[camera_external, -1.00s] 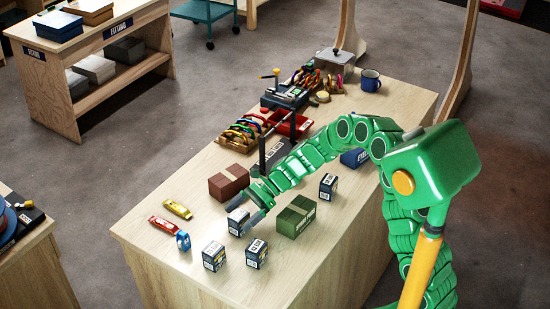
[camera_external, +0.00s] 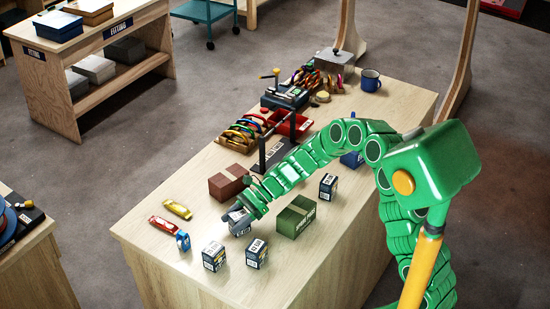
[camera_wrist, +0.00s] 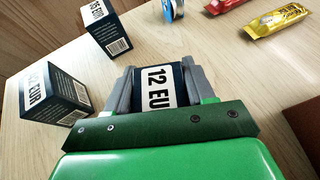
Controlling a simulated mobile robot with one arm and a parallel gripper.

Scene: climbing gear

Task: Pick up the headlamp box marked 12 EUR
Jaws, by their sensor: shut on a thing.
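The headlamp box marked 12 EUR (camera_wrist: 158,82) is dark with a white label, and its label shows "12 EU" in the wrist view. My gripper (camera_wrist: 152,80) has a finger on each side of it and is shut on it. In the external view my gripper (camera_external: 238,218) points down at the same box (camera_external: 239,224), at the table's near-left part. The box's lower end is hidden, so I cannot tell whether it touches the table.
A green box (camera_external: 295,217), brown box (camera_external: 229,183), red bar (camera_external: 163,225) and yellow bar (camera_external: 177,209) surround the gripper.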

